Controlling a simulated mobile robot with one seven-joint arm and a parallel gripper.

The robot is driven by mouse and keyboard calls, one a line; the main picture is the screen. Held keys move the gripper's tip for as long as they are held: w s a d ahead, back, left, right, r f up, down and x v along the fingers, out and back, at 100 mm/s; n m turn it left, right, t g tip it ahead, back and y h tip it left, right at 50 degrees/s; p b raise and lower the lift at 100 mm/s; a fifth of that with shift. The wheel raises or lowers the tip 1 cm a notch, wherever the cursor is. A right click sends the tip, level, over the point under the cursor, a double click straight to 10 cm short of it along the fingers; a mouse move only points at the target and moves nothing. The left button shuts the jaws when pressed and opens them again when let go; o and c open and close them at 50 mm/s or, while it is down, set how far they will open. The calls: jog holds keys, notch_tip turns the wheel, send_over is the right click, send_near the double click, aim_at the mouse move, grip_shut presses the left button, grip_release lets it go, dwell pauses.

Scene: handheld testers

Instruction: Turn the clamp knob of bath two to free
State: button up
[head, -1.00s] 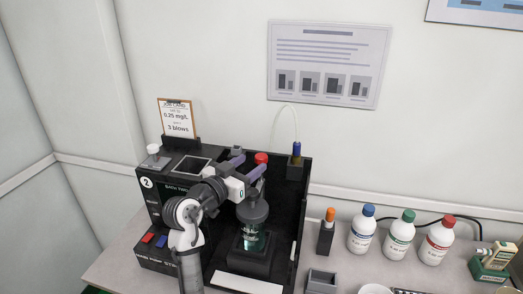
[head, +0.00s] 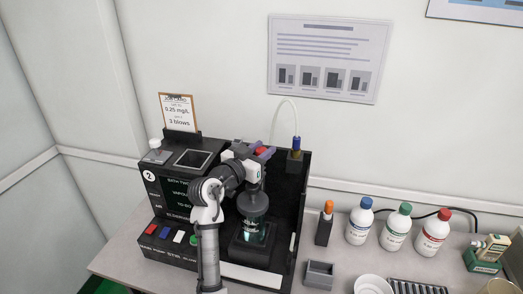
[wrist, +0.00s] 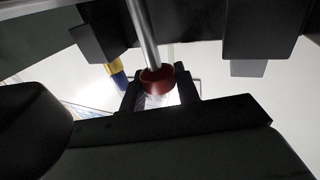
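Bath two is the black unit marked 2 (head: 149,176) on the bench. In the wrist view a red knob-like piece (wrist: 157,79) sits at the end of a metal rod (wrist: 143,35), between two dark posts. My gripper (head: 263,149) is over the bath. Its fingers stand apart on either side of the red piece in the wrist view (wrist: 178,58), with gaps to it; contact cannot be confirmed. The glass vessel (head: 253,229) stands below; the knob's turn position is unclear.
A blue-topped tube fitting (head: 296,148) with a pale hose is just right of my gripper. A job card (head: 179,112) stands behind the unit. An orange-topped holder (head: 325,224) and several bottles (head: 397,226) stand to the right. Coloured buttons (head: 165,233) line the front left.

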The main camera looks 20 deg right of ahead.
grip_shut()
jog(key=shift+f+b, duration=0.1)
jog(key=shift+b, duration=0.2)
jog(key=shift+f+m+g+h+b, duration=0.2)
jog(key=shift+m+g+h+b, duration=0.25)
jog(key=shift+b, duration=0.75)
jog(key=shift+m+g+h+b, duration=0.35)
jog(key=shift+m+g+b, duration=0.2)
jog(key=shift+g+b, duration=0.45)
jog(key=shift+r+m+g+h+b, duration=0.25)
jog(key=shift+m+g+h+b, duration=0.05)
jog(key=shift+m+g+b, duration=0.3)
jog(key=o, duration=0.8)
grip_release()
